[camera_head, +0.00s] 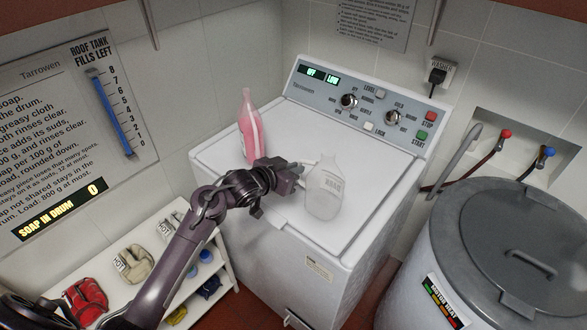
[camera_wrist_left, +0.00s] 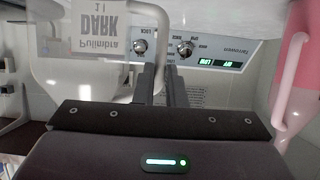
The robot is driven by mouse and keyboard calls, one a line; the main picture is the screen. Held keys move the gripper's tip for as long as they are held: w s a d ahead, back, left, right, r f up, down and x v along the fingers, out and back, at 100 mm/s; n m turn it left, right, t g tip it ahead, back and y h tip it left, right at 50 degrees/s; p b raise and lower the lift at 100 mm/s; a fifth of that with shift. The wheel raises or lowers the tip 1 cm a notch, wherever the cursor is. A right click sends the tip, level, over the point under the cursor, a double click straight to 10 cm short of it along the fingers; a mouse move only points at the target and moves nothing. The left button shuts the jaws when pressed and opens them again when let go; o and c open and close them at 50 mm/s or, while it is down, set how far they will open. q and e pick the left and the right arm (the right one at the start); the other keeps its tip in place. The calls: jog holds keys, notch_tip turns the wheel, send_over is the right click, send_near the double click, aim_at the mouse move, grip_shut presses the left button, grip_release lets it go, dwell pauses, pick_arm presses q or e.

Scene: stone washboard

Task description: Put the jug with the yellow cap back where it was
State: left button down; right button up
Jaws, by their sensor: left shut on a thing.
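A translucent whitish jug (camera_head: 323,195) stands upright over the front right of the white washer's top (camera_head: 280,225); I cannot tell whether it touches the surface. Its label reads "DARK", also in the left wrist view (camera_wrist_left: 92,50), where it appears upside down. No yellow cap shows on it. My left gripper (camera_head: 300,172) is on the jug's left side, its fingers (camera_wrist_left: 160,85) shut on the jug's handle. A pink bottle (camera_head: 249,130) stands on the washer top behind and left of my gripper. My right gripper is not in view.
The washer's control panel (camera_head: 368,105) rises at the back. A low white shelf (camera_head: 222,245) at the left holds bags and small containers. A grey lidded drum (camera_head: 490,235) stands at the right. The washer top has free room around the jug.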

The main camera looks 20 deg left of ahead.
pick_arm(q)
jog(key=shift+f, duration=0.25)
jog(key=shift+f, duration=0.15)
jog(key=c, duration=1.5)
grip_release()
jog(key=b+v, duration=0.1)
jog(key=v, duration=1.1)
jog(key=shift+b, duration=0.4)
